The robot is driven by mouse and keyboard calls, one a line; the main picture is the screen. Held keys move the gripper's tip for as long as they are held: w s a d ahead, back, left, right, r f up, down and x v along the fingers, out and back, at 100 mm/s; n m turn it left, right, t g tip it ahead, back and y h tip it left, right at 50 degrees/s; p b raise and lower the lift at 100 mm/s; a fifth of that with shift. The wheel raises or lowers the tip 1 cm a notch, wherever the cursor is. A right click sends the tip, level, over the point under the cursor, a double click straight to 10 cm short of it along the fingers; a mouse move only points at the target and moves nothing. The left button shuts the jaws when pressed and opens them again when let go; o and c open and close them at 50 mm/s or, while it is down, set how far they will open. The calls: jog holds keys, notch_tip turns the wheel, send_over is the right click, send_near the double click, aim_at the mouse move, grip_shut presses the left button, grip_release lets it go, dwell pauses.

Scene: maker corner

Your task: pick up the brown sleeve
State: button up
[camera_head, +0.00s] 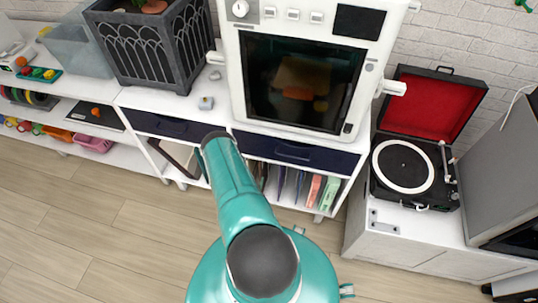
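I cannot make out a thing that is surely the brown sleeve. A dark brown flat piece (180,156) leans in the open shelf left of centre, partly behind my arm; I cannot tell what it is. Several thin upright sleeves or folders, dark, salmon and green, stand in the shelf under the white oven. My teal arm reaches up from the bottom middle to a dark joint in front of the cabinet. My gripper's fingers do not show.
A white oven (240,70) and a dark planter (150,45) stand on the cabinet. A record player (404,168) with an open red-lined lid stands at right beside a grey box (505,165). Wooden floor (90,225) is clear at lower left.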

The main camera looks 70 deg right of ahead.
jog(key=w+d, duration=0.1)
jog(key=d, duration=0.9)
jog(key=shift+w+d, duration=0.3)
grip_shut()
dwell(1.0)
